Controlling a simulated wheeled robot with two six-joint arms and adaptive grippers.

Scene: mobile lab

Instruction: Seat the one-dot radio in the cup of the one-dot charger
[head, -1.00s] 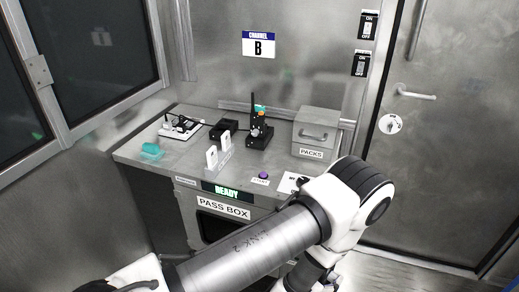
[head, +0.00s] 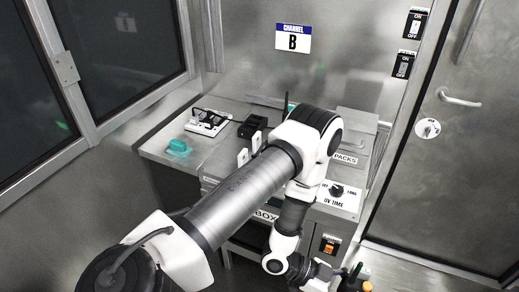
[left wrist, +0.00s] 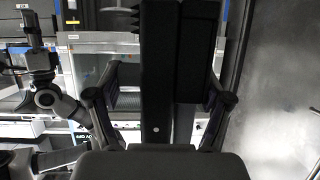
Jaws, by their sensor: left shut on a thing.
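My left gripper (head: 345,283) is at the bottom edge of the head view, away from the counter. It is shut on a dark radio (head: 357,279) with an orange knob, partly cut off by the frame. In the left wrist view the fingers (left wrist: 160,98) close on the radio's black body (left wrist: 157,60), which carries one light dot low down. On the counter a black charger (head: 252,126) looks empty. My arm hides a second charger, seen earlier with a radio standing in it; only the antenna (head: 287,103) shows now. Charger dots are unreadable. My right gripper is not in view.
The counter also holds a white power strip (head: 206,121), a teal item (head: 178,148), upright white cards (head: 256,142) and a PACKS box (head: 357,124). A UV TIME dial panel (head: 337,192) is on the front. A metal door (head: 455,150) stands at right.

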